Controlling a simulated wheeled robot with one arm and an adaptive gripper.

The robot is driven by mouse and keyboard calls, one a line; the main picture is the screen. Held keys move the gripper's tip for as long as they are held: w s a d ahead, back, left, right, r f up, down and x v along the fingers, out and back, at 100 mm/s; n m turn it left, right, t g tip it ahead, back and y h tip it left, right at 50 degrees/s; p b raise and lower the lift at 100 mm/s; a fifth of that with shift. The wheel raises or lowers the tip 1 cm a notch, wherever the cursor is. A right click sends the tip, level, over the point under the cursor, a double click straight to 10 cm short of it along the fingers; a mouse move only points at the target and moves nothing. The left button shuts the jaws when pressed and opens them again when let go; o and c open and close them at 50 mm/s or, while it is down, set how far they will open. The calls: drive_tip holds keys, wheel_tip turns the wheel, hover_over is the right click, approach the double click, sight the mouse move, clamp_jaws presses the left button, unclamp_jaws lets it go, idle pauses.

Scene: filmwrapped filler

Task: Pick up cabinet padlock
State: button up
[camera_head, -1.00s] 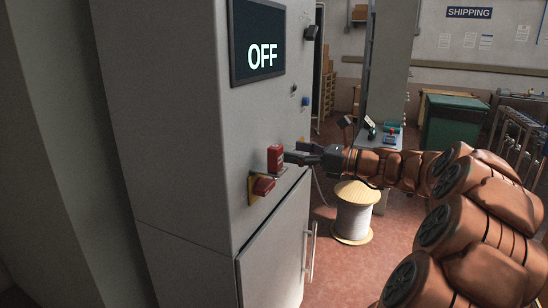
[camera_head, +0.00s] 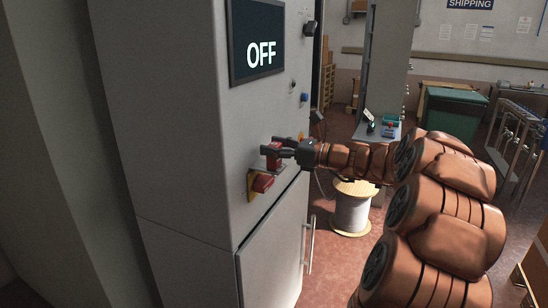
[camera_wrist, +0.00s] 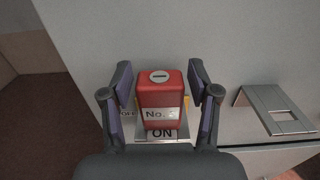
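My gripper (camera_head: 277,148) is at the padlock. In the wrist view my gripper (camera_wrist: 160,83) is open, with one finger on each side of the padlock and a small gap visible on both sides. Any shackle is hidden.
A screen (camera_head: 257,40) reading "OFF" is above on the cabinet. A metal bracket (camera_wrist: 262,112) sits right of the padlock in the wrist view. A door handle (camera_head: 309,245) projects below. A cable spool (camera_head: 350,212) stands on the floor behind my arm.

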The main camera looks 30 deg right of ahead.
clamp_jaws()
idle(0.3)
